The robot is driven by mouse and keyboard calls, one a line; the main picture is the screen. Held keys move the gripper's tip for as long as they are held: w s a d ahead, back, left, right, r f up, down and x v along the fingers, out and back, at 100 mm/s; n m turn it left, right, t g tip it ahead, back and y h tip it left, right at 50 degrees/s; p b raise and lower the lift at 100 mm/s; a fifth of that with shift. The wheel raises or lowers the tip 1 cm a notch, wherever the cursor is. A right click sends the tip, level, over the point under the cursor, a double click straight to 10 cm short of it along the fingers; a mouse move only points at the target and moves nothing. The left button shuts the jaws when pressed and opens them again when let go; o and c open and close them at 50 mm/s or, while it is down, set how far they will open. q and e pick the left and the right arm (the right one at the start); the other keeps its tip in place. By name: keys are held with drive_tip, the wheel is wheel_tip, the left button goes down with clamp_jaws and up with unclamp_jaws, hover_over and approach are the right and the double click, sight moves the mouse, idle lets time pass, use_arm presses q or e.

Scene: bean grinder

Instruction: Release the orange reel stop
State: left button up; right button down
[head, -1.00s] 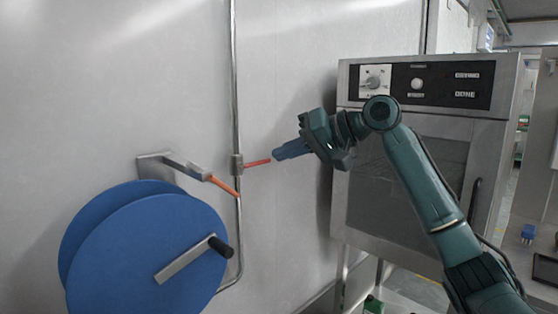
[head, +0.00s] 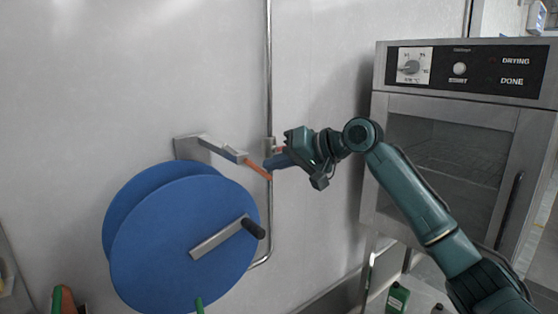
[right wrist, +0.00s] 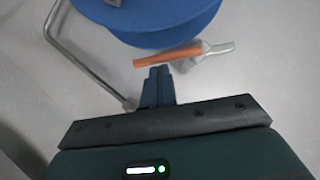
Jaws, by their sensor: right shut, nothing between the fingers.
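The orange reel stop (head: 258,168) is a short orange lever on the end of a grey bracket (head: 210,146), above and right of the blue reel (head: 185,240). In the right wrist view the orange stop (right wrist: 167,55) lies just beyond the fingertips, sloping slightly. My right gripper (head: 272,163) is shut and empty, its blue fingers pointing left at the stop's end. Its fingers (right wrist: 158,74) are together in the wrist view, with a small gap to the stop apparent; contact is hard to judge. My left gripper is not in view.
The reel's crank has a black knob (head: 253,229). An oven (head: 450,150) stands right. Green bottle (head: 398,297) is below.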

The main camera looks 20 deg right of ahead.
use_arm(q)
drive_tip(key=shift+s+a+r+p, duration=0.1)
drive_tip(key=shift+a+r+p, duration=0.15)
drive_tip(key=shift+p, duration=0.85)
use_arm(e)
drive_tip(key=shift+s+a+f+m+y, duration=0.1)
drive_tip(key=shift+a+f+m+y, duration=0.2)
drive_tip(key=shift+f, duration=0.15)
drive_tip(key=shift+s+a+f+m+y, duration=0.1)
drive_tip(key=shift+a+f+m+y, duration=0.15)
drive_tip(key=shift+f, duration=0.2)
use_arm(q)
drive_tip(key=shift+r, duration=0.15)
use_arm(e)
drive_tip(key=shift+r, duration=0.1)
